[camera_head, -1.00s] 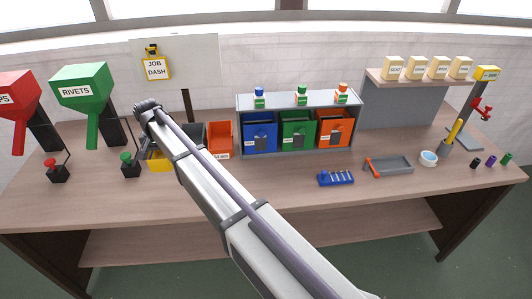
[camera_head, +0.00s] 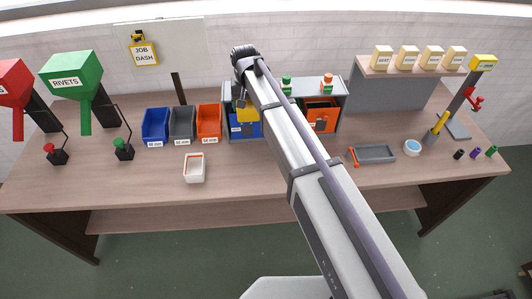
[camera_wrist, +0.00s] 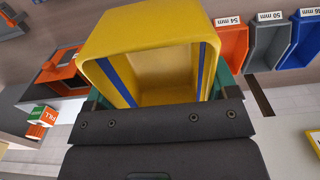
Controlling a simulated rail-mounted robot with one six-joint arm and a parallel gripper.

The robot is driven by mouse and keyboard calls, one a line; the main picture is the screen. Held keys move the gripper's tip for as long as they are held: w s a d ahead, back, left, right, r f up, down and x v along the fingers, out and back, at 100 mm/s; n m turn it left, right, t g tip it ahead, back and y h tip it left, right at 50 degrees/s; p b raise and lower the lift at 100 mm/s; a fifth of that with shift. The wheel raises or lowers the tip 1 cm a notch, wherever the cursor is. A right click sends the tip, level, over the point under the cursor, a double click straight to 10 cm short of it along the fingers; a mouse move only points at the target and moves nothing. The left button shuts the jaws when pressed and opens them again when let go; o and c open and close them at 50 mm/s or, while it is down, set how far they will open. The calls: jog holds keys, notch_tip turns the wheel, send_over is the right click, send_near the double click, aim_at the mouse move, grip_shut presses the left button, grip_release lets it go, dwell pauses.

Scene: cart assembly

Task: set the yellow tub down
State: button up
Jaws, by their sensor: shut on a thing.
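The yellow tub (camera_wrist: 140,32) fills the upper middle of the wrist view, its open mouth facing the camera. My gripper (camera_wrist: 155,95) is shut on it, with green parts on both sides of the tub and blue strips along its inner sides. In the head view my gripper (camera_head: 241,92) and a small part of the tub (camera_head: 243,115) show in front of the left end of the grey cabinet. The tub overlaps the blue drawer there. The arm hides part of the tub and cabinet. I cannot tell how high the tub is above the table.
Blue (camera_head: 155,125), grey (camera_head: 182,123) and orange (camera_head: 208,121) bins stand in a row left of the cabinet. A white bin (camera_head: 194,169) stands in front of them. A grey tray (camera_head: 375,153) lies to the right. The front table strip between is largely clear.

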aim_at(252, 161)
notch_tip(252, 161, down, 28)
jog(key=b, duration=2.8)
jog(key=shift+f, duration=0.25)
jog(key=shift+r+p, duration=0.3)
jog(key=shift+f, duration=0.25)
jog(key=o, duration=0.8)
jog(key=shift+r, duration=0.1)
jog(key=shift+o, duration=0.2)
notch_tip(252, 161, up, 13)
jog(key=p, duration=1.2)
jog(key=s+d+m, duration=0.1)
jog(key=s+d, duration=2.2)
jog(key=s, duration=0.1)
jog(key=shift+s+f, duration=0.3)
jog(key=shift+f, duration=0.05)
